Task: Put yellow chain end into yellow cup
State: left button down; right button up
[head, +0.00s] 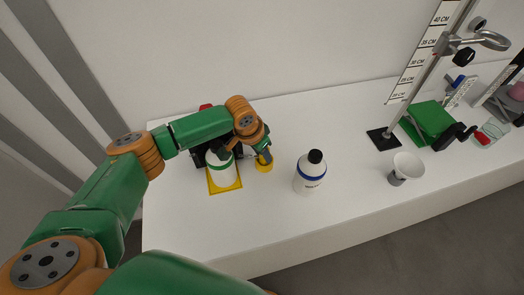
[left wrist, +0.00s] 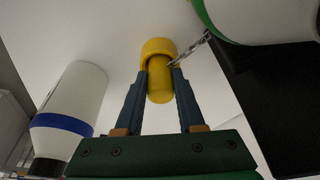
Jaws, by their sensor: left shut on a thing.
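My left gripper (left wrist: 160,72) is shut on the yellow chain end (left wrist: 160,84), a short yellow cylinder between its two fingers. A metal chain (left wrist: 190,50) runs from it toward the white jar with a green band. The yellow cup (left wrist: 157,46) is right at the fingertips, and the chain end overlaps its rim in the left wrist view. I cannot tell how far the chain end is inside the cup. In the head view, the left gripper (head: 264,153) is directly above the yellow cup (head: 264,167), partly covering it. My right gripper is not in view.
The green-banded jar (head: 220,173) stands on a yellow square (head: 225,190) just left of the cup. A white bottle with a blue band and black cap (head: 310,174) stands to the right. A funnel (head: 407,166) and a stand (head: 384,139) are farther right. White table between is clear.

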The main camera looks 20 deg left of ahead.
pick_arm(q)
jog(key=shift+f, duration=0.25)
jog(key=shift+c, duration=2.2)
grip_release()
jog(key=b+v, duration=0.1)
jog(key=v, duration=0.6)
